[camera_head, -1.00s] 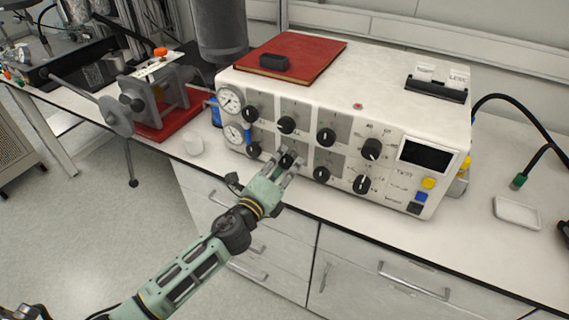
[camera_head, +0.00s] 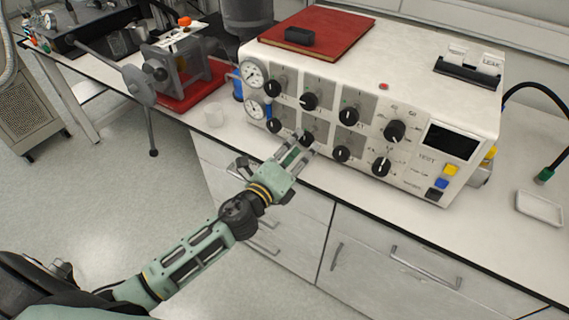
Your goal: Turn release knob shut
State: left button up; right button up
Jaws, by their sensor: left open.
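A white control box (camera_head: 410,98) stands on the bench, with two rows of black knobs on its front face. Which one is the release knob I cannot tell from labels. My left gripper (camera_head: 301,147) is open at the lower row, its fingers pointing at the second knob from the left (camera_head: 307,138). The fingertips partly cover that knob, and I cannot tell whether they touch it. Other lower knobs (camera_head: 341,154) and (camera_head: 380,167) sit to the right, clear of the gripper. My right gripper is not in view.
Two round gauges (camera_head: 254,74) are at the box's left edge. A red book (camera_head: 340,30) with a dark block lies on top. A white tray (camera_head: 540,208) lies right.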

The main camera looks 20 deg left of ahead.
pick_arm(q)
jog(key=s+a, duration=0.1)
jog(key=s, duration=0.7)
jog(key=shift+s+a, duration=0.35)
jog(key=shift+a, duration=0.05)
jog(key=s+a+f+n+g+y, duration=0.1)
jog(key=s+a+f+n+g, duration=0.2)
jog(key=f, duration=0.9)
jog(key=s+a+f+n+g+y, duration=0.15)
jog(key=s+f+n, duration=0.3)
jog(key=f, duration=0.75)
jog(key=s+a+f+n+g+y, duration=0.15)
jog(key=s+f+n+g, duration=0.3)
jog(key=f, duration=0.75)
jog(key=s+f+n+g, duration=0.2)
jog(key=s+f, duration=0.4)
jog(key=s, duration=0.4)
jog(key=s+d+f+n+g, duration=0.1)
jog(key=s+f+n+g, duration=0.2)
jog(key=s, duration=0.7)
jog(key=s+d+f+n+g, duration=0.1)
jog(key=s+f+n+g, duration=0.1)
jog(key=s+f+n, duration=0.4)
jog(key=s+f, duration=0.4)
jog(key=s, duration=0.1)
jog(key=shift+d+f+g+h, duration=0.15)
jog(key=shift+f+g+h, duration=0.15)
jog(key=shift+f, duration=0.05)
jog(key=shift+c, duration=0.5)
